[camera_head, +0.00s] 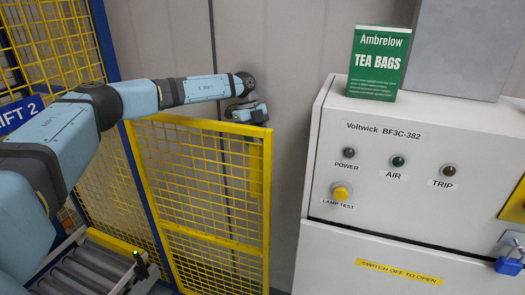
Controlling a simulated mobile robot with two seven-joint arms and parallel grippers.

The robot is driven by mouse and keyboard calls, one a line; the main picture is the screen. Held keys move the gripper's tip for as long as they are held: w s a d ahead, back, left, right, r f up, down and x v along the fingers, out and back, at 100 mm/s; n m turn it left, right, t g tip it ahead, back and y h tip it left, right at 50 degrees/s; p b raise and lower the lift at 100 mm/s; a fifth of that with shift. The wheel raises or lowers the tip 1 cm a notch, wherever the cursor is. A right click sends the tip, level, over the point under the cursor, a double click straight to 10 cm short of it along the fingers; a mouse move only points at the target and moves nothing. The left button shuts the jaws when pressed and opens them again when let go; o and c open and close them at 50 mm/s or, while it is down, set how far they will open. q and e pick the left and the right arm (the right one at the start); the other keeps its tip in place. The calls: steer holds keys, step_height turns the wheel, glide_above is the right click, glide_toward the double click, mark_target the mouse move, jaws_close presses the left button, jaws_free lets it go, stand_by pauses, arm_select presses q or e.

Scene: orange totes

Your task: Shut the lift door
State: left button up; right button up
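The lift door is a yellow-framed mesh gate (267,190) left of centre. Its left side stands by a blue post (128,130), and the door stands out at an angle from it, ajar. My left arm reaches in from the left above the door. My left gripper (250,114) is at the door's top right corner, pointing down. Its fingers are small and partly hidden, so I cannot tell whether they are open, shut or touching the frame. My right gripper is not in view.
A white cabinet (330,170) with lamps stands right of the door, a narrow gap between. A green tea bags box (378,62) and a grey box (455,45) are on top. A roller conveyor (85,268) lies lower left, beside yellow mesh fencing (55,45). A grey wall is behind.

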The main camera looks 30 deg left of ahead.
mark_target(260, 155)
arm_select(q)
steer(key=p+x, duration=0.1)
steer(key=x, duration=0.5)
jaws_close()
